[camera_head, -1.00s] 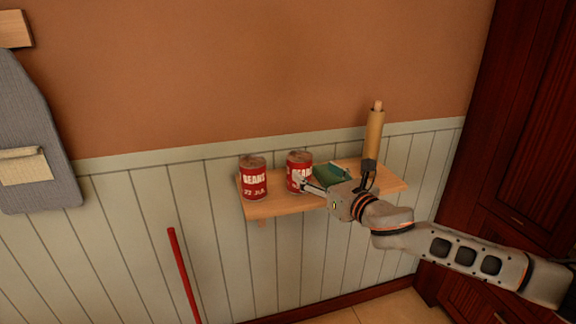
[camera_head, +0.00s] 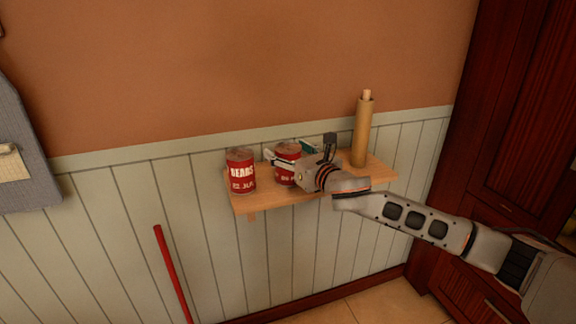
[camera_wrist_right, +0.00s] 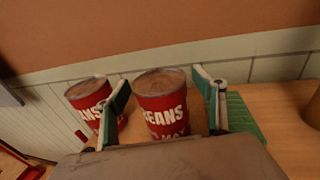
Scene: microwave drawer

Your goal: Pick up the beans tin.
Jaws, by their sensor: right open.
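Two red beans tins stand upright on a wooden wall shelf (camera_head: 270,200). The left tin (camera_head: 240,171) stands near the shelf's left end; it also shows in the right wrist view (camera_wrist_right: 88,97). The other tin (camera_head: 287,152) is partly hidden by my right gripper (camera_head: 282,166). In the right wrist view, this second tin (camera_wrist_right: 160,103) stands between the two fingers of my right gripper (camera_wrist_right: 165,100). The fingers are open, one on each side of it, with a gap visible at the right finger. The left finger passes in front of the left tin. My left gripper is not in view.
A green item (camera_wrist_right: 243,118) lies on the shelf right of the second tin. A tan roll (camera_head: 362,132) stands upright further right. A red pole (camera_head: 172,272) is below left. Dark red cabinets (camera_head: 500,150) stand at the right.

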